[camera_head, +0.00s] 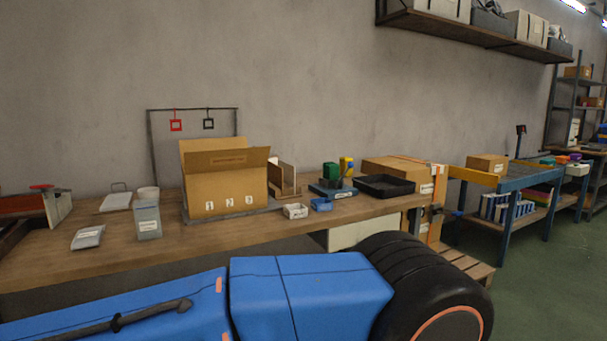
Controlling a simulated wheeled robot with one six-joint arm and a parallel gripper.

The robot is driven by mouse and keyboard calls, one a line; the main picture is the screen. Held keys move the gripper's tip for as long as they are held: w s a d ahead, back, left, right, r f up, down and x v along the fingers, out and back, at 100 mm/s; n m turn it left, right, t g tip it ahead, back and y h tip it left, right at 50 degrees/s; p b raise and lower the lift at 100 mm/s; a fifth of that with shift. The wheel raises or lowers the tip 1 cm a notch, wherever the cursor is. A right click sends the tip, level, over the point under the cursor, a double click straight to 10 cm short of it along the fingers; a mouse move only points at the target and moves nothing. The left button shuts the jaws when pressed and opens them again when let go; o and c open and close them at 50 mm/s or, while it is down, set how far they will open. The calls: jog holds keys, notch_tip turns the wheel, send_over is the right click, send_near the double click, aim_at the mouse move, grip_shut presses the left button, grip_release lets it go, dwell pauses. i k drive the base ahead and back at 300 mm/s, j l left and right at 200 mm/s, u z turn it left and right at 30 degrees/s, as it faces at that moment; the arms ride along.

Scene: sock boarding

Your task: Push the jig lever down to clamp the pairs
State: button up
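No jig or clamp lever can be made out for certain. At the far left end of the wooden workbench (320,214), a low red-brown fixture (18,206) is cut off by the picture edge. A small red handle-like piece (42,187) lies at its top, above a pale upright plate (58,207). I cannot tell whether this is the jig and its lever, or whether it is up or down. No sock pairs can be recognised. My gripper is not in view; blue and black parts, likely my arm, fill the foreground.
An open cardboard box (222,190) stands mid-bench before a frame with red (176,125) and black (208,124) hanging tags. A grey container (148,218), a grey packet (88,237), a black tray (384,186) and a flat carton (395,168) are also there. A blue-framed table (510,177) stands right.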

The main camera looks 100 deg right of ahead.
aim_at(350, 164)
jog(key=k+l+z, duration=0.1)
jog(key=z, duration=0.3)
jog(key=k+l+z, duration=0.25)
jog(key=z, duration=0.2)
jog(key=k+l+z, duration=0.2)
jog(key=z, duration=0.2)
jog(key=k+l+z, duration=0.1)
jog(key=l+z, duration=0.2)
jog(key=z, duration=0.15)
jog(key=k+l+z, duration=0.1)
jog(key=l, duration=0.55)
jog(key=k+l+z, duration=0.1)
jog(key=l, duration=0.5)
jog(key=k+l, duration=0.15)
jog(key=l, duration=0.55)
jog(key=l+z, duration=0.15)
jog(key=l, duration=0.45)
jog(key=k, duration=0.1)
